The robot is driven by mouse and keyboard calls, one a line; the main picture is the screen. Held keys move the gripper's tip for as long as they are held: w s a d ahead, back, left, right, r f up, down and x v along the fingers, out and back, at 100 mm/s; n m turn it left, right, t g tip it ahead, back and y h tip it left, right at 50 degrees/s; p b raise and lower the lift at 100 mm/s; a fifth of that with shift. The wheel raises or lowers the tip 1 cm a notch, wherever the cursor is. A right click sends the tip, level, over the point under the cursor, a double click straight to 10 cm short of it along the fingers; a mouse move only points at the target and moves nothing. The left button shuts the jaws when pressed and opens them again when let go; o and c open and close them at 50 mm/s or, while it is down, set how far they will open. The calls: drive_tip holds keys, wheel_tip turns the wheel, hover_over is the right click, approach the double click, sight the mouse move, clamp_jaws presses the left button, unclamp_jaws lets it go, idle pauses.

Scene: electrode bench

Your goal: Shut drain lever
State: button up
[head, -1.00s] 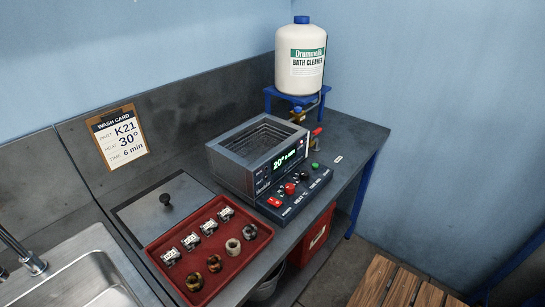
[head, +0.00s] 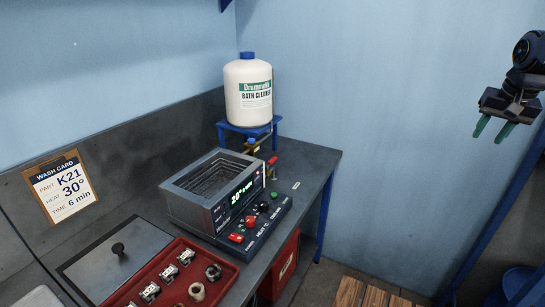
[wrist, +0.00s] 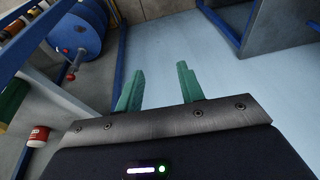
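A red-handled lever (head: 272,161) sticks up at the right side of the grey ultrasonic bath (head: 197,163) on the bench; it looks like the drain lever, but it is too small to tell its exact position. My gripper (head: 491,134) is at the upper right in the head view, high in front of the blue wall and far from the bath. Its two green fingers are apart and empty, as the wrist view also shows (wrist: 160,72). The lever does not show in the wrist view.
A white bath cleaner bottle (head: 249,95) stands on a blue stand behind the bath, with a brass tap (head: 251,147) below. A control panel (head: 258,232) with knobs fronts the bath. A red parts tray (head: 222,262) lies at left. Space between gripper and bench looks clear.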

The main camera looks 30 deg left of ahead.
drive_tip(key=w+a+r+g, duration=0.1)
drive_tip(key=w+a, duration=0.4)
drive_tip(key=a, duration=0.3)
drive_tip(key=w+a, duration=0.5)
drive_tip(key=a, duration=0.4)
drive_tip(key=g, duration=0.2)
hover_over(273, 158)
wheel_tip(273, 158, down, 19)
drive_tip(key=shift+h, duration=0.4)
wheel_tip(273, 158, down, 10)
drive_tip(key=shift+f, duration=0.1)
clamp_jaws()
